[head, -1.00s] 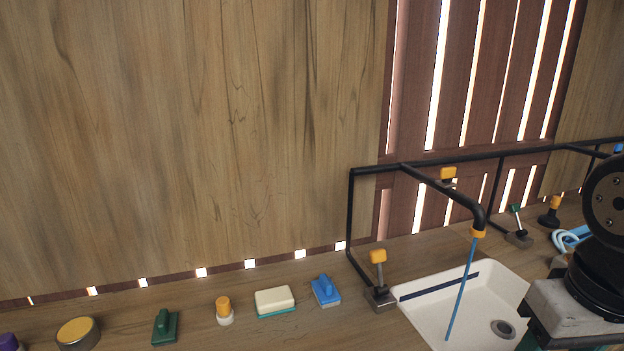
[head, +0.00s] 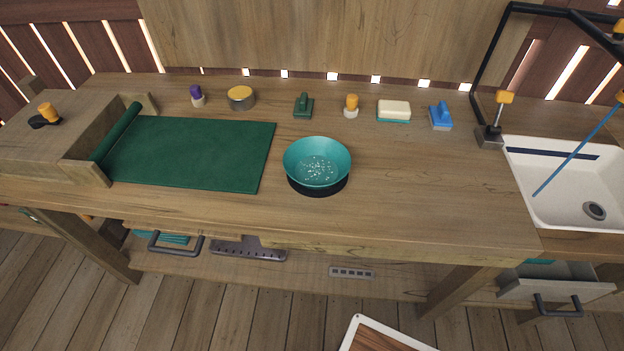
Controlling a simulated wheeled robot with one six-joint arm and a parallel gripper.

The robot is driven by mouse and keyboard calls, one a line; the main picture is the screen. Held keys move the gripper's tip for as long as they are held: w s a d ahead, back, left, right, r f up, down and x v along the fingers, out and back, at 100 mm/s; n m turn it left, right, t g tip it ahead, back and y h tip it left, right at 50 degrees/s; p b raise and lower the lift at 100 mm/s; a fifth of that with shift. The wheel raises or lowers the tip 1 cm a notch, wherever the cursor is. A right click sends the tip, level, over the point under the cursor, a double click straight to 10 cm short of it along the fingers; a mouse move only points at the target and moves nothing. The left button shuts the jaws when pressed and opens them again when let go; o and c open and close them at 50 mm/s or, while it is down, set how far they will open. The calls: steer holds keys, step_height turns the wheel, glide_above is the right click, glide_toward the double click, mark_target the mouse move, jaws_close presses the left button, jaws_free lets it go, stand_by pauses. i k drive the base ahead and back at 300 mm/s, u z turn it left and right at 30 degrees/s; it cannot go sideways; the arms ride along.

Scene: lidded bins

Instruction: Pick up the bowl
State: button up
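A teal bowl (head: 318,160) sits on the wooden counter, right of the green mat, in the head view. It is upright on a round black base and has small white specks inside. My gripper is not in view, so I cannot see whether it is open or shut.
A green mat (head: 195,152) covers the counter on the left. A row of small items, including a sponge (head: 393,111) and a blue brush (head: 440,116), stands along the back. A white sink (head: 560,190) is at right. The counter around the bowl's front is clear.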

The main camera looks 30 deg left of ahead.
mark_target(314, 162)
steer(key=z, duration=1.05)
steer(key=k, duration=0.85)
steer(key=u, duration=1.65)
steer(key=i, duration=0.5)
steer(key=u, duration=0.1)
